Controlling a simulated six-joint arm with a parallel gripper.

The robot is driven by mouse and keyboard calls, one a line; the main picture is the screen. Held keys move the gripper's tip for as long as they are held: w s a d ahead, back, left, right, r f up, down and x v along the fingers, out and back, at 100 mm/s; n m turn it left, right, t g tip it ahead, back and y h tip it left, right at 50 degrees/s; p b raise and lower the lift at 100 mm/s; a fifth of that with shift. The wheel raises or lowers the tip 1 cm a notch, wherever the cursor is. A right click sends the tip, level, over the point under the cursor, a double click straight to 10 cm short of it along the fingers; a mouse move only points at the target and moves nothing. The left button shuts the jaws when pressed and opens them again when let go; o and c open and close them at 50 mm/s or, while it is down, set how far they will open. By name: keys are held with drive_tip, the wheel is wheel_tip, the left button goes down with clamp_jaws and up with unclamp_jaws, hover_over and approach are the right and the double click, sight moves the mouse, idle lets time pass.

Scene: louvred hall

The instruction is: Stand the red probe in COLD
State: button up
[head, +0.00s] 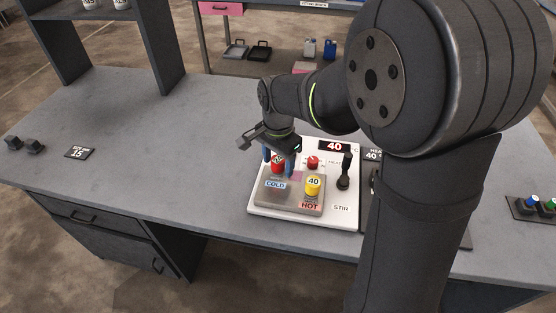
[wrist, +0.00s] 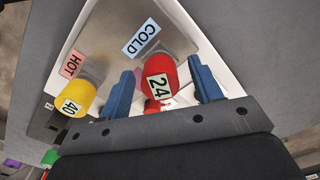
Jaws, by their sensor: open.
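The red probe (head: 278,167), marked 24, stands at the grey metal block (head: 291,204) behind the COLD label (head: 275,184). In the wrist view the red probe (wrist: 158,72) has its grey lower part on the block beside the COLD label (wrist: 141,37). Its lower end is hidden, so I cannot see how deep it sits. My gripper (head: 278,160) is over it, with blue fingers on either side. In the wrist view my gripper (wrist: 164,85) is open, with gaps between the probe and both fingers.
A yellow probe (head: 313,184) marked 40 stands by the HOT label (head: 310,206). The white unit (head: 343,222) also carries a red knob (head: 313,162), a black lever (head: 344,172) and a display (head: 334,146) reading 40. The table's left side is mostly clear.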

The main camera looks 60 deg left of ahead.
drive_tip(key=shift+r, duration=2.5)
wheel_tip(320, 180, up, 17)
drive_tip(key=shift+r, duration=0.2)
wheel_tip(320, 180, down, 18)
drive_tip(key=shift+f, duration=0.25)
